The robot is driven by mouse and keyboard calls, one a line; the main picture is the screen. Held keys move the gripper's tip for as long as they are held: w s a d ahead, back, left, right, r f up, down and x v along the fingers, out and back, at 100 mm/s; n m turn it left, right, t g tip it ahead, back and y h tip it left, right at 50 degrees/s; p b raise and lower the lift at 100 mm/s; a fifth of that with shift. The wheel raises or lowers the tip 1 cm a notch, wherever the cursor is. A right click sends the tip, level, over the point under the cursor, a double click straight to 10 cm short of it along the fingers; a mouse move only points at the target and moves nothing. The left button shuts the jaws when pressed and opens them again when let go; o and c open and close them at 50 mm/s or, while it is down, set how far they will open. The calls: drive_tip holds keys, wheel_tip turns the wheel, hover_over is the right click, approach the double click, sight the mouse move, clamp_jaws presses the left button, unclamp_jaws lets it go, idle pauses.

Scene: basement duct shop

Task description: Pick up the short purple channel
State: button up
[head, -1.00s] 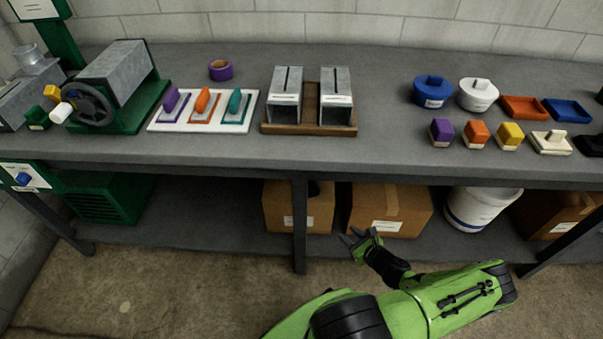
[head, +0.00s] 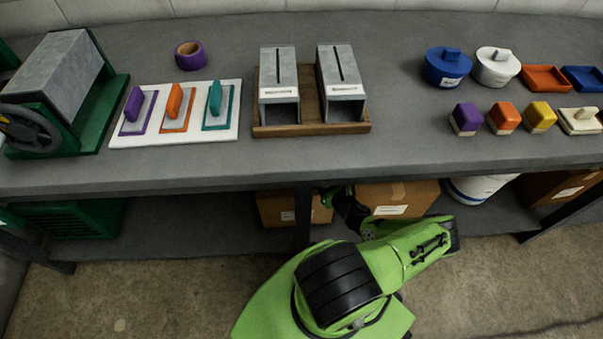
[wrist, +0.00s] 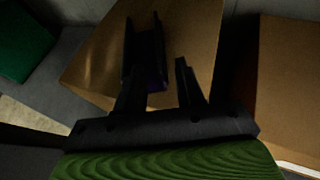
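My gripper (head: 345,207) reaches under the bench's front edge, and its fingertips are mostly hidden in the head view. In the wrist view my gripper (wrist: 158,65) has its fingers apart over a cardboard box. A dark, trough-like piece (wrist: 145,50) with a faint purple patch at its near end shows between the fingers, close to the left one. A gap shows beside the right finger. It may be the short purple channel; the shade hides its colour, and I cannot tell if it touches a finger. No purple channel is clear in the head view.
Cardboard boxes (head: 398,196) stand on the lower shelf, with a bench leg (head: 303,215) between two of them. The bench top (head: 215,165) lies above my gripper. On it are a purple-handled trowel (head: 134,107), a purple tape roll (head: 190,55) and a purple block (head: 466,118).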

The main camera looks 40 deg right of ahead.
drive_tip(key=b+x, duration=0.1)
drive_tip(key=x, duration=0.3)
drive_tip(key=b+x, duration=0.2)
drive_tip(key=x, duration=0.3)
drive_tip(key=shift+w+a+f+b, duration=0.1)
drive_tip(key=shift+a+f+b, duration=0.1)
drive_tip(key=shift+f+b, duration=0.1)
drive_tip(key=shift+r, duration=0.2)
clamp_jaws()
